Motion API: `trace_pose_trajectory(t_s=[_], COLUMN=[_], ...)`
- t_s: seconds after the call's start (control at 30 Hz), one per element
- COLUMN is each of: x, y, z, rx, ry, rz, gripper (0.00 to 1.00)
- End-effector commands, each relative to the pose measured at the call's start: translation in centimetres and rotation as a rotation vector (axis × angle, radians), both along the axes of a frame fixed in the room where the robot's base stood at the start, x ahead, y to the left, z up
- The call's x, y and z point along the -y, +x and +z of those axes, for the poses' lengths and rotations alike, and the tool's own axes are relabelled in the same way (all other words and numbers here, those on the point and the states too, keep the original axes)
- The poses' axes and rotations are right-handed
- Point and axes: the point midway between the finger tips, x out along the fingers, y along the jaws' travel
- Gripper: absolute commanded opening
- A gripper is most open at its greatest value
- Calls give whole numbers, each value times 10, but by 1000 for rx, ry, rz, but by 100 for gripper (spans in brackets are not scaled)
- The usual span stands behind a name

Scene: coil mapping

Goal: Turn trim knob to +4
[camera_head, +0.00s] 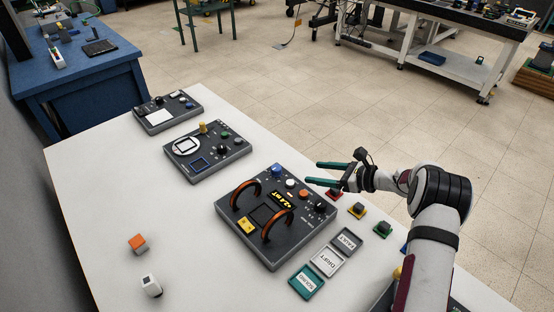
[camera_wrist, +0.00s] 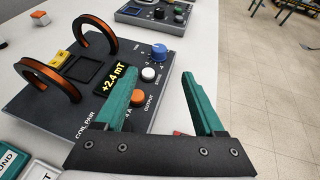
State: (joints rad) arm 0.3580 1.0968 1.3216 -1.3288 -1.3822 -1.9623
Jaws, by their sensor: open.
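The coil panel (camera_head: 258,250) is a dark box with two orange coils and a yellow readout showing "+2.4 mT" in the wrist view (camera_wrist: 113,78). A blue knob (camera_head: 275,170), which appears to be the trim knob, stands at the panel's far edge. It also shows in the wrist view (camera_wrist: 159,52), with small markings around it that I cannot read clearly. My gripper (camera_head: 313,173) has green fingers, open and empty, above the panel's right side. In the wrist view the fingers (camera_wrist: 160,73) point toward the blue knob without touching it.
A white button (camera_wrist: 148,74) and an orange button (camera_wrist: 137,97) sit near the blue knob. Two other panels (camera_head: 207,160) stand farther back. Label trays (camera_head: 326,262) and coloured blocks lie right of the coil panel. The table's left front is mostly clear.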

Motion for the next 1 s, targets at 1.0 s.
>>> trace_pose_trajectory(t_s=[1.0], x=[-126], y=[71], z=[-59], rx=[0], ry=[1], rz=[3], gripper=[71])
